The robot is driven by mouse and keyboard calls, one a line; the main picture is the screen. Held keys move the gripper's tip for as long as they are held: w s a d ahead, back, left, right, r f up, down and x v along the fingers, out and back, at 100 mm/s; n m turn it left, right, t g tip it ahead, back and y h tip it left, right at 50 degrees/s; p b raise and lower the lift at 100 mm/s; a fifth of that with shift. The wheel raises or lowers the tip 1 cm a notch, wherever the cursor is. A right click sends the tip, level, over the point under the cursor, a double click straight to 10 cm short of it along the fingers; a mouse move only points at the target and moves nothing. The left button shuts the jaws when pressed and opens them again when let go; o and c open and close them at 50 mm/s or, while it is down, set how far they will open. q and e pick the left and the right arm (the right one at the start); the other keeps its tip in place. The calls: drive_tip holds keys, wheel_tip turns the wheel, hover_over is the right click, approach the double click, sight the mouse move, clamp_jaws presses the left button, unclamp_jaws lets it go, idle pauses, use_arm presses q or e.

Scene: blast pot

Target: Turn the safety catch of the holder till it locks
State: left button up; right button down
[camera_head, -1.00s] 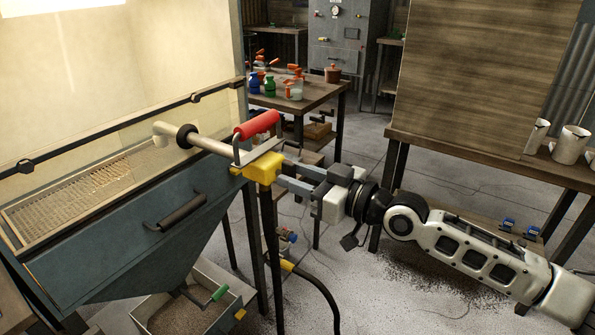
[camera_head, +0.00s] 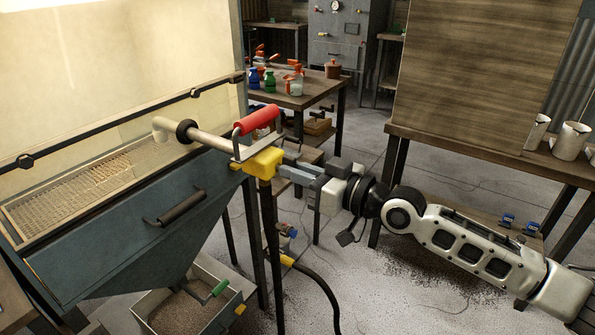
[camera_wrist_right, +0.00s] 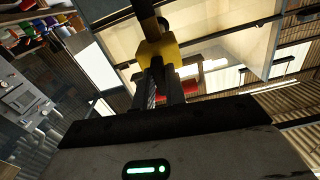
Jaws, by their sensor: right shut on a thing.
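The holder is a pale tube (camera_head: 212,141) with a red handle (camera_head: 256,120) above it, lying over the edge of the blue-grey cabinet. A yellow block (camera_head: 262,162), which looks like the safety catch, sits at the tube's near end. My right gripper (camera_head: 285,170) reaches it from the right and is shut on it; the fingertips partly hide where they touch. In the right wrist view the yellow block (camera_wrist_right: 158,53) is at the tips of the narrow fingers (camera_wrist_right: 157,84). I cannot tell whether the catch is locked. My left gripper is not in view.
The blue-grey cabinet (camera_head: 130,240) with a mesh grate (camera_head: 70,200) stands left. A grit tray (camera_head: 185,305) is below it. A dark hose (camera_head: 322,290) hangs under the yellow block. A small table (camera_head: 320,98) with bottles stands behind; a wooden bench (camera_head: 480,150) with mugs is right.

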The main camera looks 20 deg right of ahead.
use_arm(q)
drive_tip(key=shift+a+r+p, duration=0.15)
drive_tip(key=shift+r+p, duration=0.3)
drive_tip(key=shift+p, duration=0.45)
use_arm(e)
drive_tip(key=m, duration=1.7)
drive_tip(key=shift+w+d+f, duration=0.15)
drive_tip(key=shift+d+f, duration=0.05)
drive_tip(key=shift+f, duration=0.05)
drive_tip(key=c, duration=1.4)
unclamp_jaws()
drive_tip(key=shift+c, duration=0.2)
